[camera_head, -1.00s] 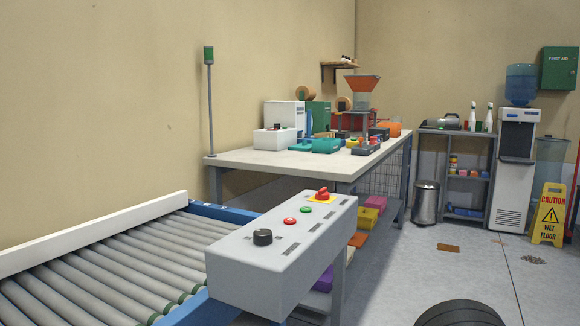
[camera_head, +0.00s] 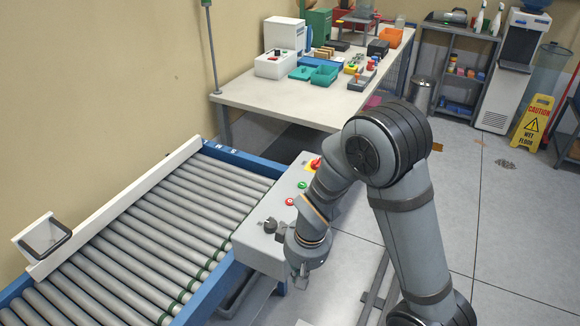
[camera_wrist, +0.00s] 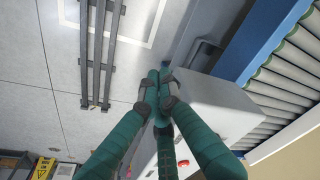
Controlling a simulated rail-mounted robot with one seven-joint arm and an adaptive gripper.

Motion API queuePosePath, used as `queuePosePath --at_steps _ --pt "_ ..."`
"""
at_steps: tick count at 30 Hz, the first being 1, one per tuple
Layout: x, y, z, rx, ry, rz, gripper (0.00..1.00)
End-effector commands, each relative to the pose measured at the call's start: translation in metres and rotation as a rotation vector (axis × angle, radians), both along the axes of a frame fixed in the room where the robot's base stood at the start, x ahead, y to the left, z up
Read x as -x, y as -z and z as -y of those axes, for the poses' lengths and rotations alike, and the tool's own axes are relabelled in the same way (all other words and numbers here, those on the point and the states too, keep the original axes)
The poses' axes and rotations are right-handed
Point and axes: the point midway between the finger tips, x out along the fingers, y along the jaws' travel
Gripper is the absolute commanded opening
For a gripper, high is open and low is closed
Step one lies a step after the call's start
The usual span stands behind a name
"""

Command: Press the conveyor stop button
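The conveyor control box (camera_head: 257,246) is a grey panel at the right side of the roller conveyor. On its top are a black knob (camera_head: 269,226), a red button (camera_head: 290,201), a green button (camera_head: 302,184) and a red mushroom button on a yellow base (camera_head: 315,163), partly hidden by my arm. My gripper (camera_head: 300,276) is beside the near end of the box, pointing down. In the wrist view, its teal fingers (camera_wrist: 157,76) are drawn together with nothing between them. The box (camera_wrist: 215,105) shows there with a red button (camera_wrist: 183,163), which one I cannot tell.
The roller conveyor (camera_head: 170,232) with a blue frame runs along the left. A white workbench (camera_head: 290,97) with bins and devices stands behind. A yellow wet-floor sign (camera_head: 533,121) and a shelf stand at the back right. The floor on the right is mostly clear.

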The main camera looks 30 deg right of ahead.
Motion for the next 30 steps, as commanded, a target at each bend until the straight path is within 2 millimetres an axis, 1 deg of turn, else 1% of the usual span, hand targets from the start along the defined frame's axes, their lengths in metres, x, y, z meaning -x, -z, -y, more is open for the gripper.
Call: queuePosePath --at_steps 1,2,3,5,7,8,9,10,12,15,18,21,23,30 --pt "-0.009 -0.043 0.015 0.004 0.034 0.006 0.00" --pt "-0.015 -0.052 0.024 0.007 0.052 0.013 0.00" --pt "-0.024 -0.065 0.037 0.010 0.073 0.026 0.00" --pt "-0.041 -0.083 0.057 0.016 0.104 0.055 0.00" --pt "-0.067 -0.100 0.085 0.022 0.129 0.114 0.00" --pt "-0.082 -0.103 0.097 0.024 0.131 0.151 0.00" --pt "-0.102 -0.102 0.108 0.025 0.124 0.210 0.00" --pt "-0.118 -0.101 0.113 0.023 0.111 0.257 0.00" --pt "-0.154 -0.103 0.115 0.012 0.070 0.373 0.00" --pt "-0.190 -0.118 0.106 -0.015 0.015 0.505 0.00" --pt "-0.209 -0.134 0.096 -0.043 -0.014 0.588 0.00" --pt "-0.218 -0.143 0.090 -0.065 -0.019 0.631 0.00" --pt "-0.220 -0.145 0.088 -0.074 -0.015 0.642 0.00" --pt "-0.221 -0.146 0.087 -0.078 -0.010 0.644 0.00"
